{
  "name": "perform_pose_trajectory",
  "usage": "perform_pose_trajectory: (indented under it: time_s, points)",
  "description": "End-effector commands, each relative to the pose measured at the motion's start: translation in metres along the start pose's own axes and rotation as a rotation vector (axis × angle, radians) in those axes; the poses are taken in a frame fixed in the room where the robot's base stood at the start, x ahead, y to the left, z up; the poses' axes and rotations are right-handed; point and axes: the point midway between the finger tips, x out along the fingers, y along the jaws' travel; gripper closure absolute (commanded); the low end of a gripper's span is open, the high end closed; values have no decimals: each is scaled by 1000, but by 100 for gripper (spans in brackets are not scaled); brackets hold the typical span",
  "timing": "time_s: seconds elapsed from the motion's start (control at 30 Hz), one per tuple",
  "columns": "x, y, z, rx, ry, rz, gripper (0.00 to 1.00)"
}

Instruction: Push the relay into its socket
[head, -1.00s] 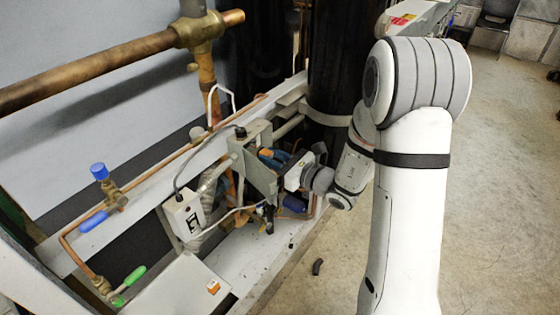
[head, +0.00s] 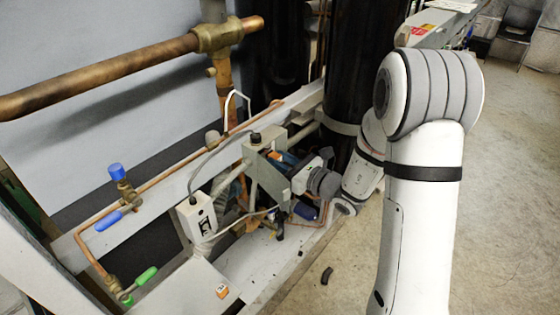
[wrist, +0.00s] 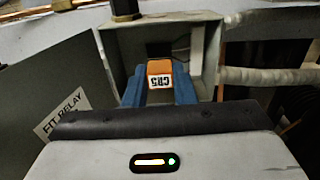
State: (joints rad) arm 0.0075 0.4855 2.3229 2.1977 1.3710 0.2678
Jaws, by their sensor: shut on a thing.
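The relay (wrist: 160,70) is an orange block marked CR5, upside down in the wrist view. My gripper (wrist: 161,92) is shut on it, with a blue finger on each side. The relay is in front of the open grey box (wrist: 115,62), in line with its opening. The socket is hidden behind the relay and fingers, so I cannot tell whether they touch.
A dark plate labelled FIT RELAY (wrist: 62,112) stands close on the left of my gripper. A pale wrapped pipe (wrist: 265,77) runs right of the box. A small orange block (head: 221,291) sits on a grey panel. Open floor lies right of the rack.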

Motion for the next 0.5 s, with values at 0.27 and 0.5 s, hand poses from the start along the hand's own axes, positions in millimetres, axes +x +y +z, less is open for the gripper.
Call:
perform_pose_trajectory:
  time_s: [0.27, 0.5]
  points:
    - [4, 0, -1, 0, 0, 1, 95]
    - [10, 1, -1, 1, 0, 0, 95]
